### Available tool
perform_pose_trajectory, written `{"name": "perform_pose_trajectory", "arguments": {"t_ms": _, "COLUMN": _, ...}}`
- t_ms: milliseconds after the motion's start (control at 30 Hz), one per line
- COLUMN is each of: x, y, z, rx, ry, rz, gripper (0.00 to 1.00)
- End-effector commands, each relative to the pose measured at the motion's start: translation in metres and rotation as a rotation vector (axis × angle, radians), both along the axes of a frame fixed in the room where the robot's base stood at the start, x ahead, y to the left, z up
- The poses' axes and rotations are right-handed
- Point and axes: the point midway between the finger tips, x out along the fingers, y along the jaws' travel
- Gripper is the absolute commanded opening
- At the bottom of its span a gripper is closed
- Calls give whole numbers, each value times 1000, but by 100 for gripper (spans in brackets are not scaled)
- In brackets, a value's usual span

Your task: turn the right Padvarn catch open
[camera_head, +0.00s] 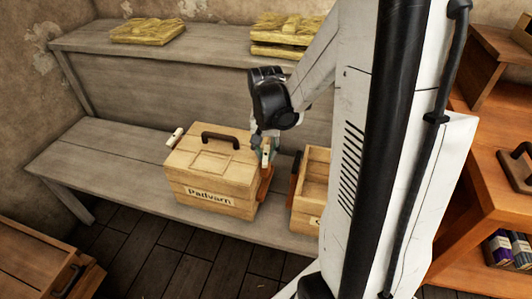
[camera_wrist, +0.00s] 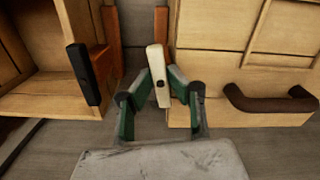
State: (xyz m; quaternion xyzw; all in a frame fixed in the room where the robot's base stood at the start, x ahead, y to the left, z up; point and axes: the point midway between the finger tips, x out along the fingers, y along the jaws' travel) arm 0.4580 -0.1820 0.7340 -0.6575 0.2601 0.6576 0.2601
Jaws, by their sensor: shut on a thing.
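The Padvarn box (camera_head: 212,170) is a light wooden chest on the lower grey bench, with its lid down and a dark handle on top. Its right catch (camera_head: 266,154) is a cream bar at the box's right side. In the wrist view the right catch (camera_wrist: 156,66) stands nearly upright in the picture, with a dark pivot spot. My gripper (camera_head: 263,146) is shut on this catch. In the wrist view the green fingers of my gripper (camera_wrist: 160,84) lie on both sides of it. The left catch (camera_head: 174,136) is a cream bar sticking out at the box's left side.
An open wooden box (camera_head: 312,180) stands close to the right of the Padvarn box, with a narrow gap between. In the wrist view a dark handle (camera_wrist: 82,75) is left of my gripper. Yellow bundles (camera_head: 148,31) lie on the upper shelf. The bench left of the box is clear.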

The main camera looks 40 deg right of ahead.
Motion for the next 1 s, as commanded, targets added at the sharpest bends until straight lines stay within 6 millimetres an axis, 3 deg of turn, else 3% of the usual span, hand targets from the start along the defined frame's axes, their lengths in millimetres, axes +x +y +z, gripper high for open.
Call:
{"name": "perform_pose_trajectory", "arguments": {"t_ms": 400, "x": 1, "y": 1, "z": 0, "rx": 0, "ry": 0, "rz": -184, "gripper": 0}}
{"name": "perform_pose_trajectory", "arguments": {"t_ms": 967, "x": 1, "y": 1, "z": 0, "rx": 0, "ry": 0, "rz": -210, "gripper": 0}}
{"name": "perform_pose_trajectory", "arguments": {"t_ms": 1000, "x": 1, "y": 1, "z": 0, "rx": 0, "ry": 0, "rz": -210, "gripper": 20}}
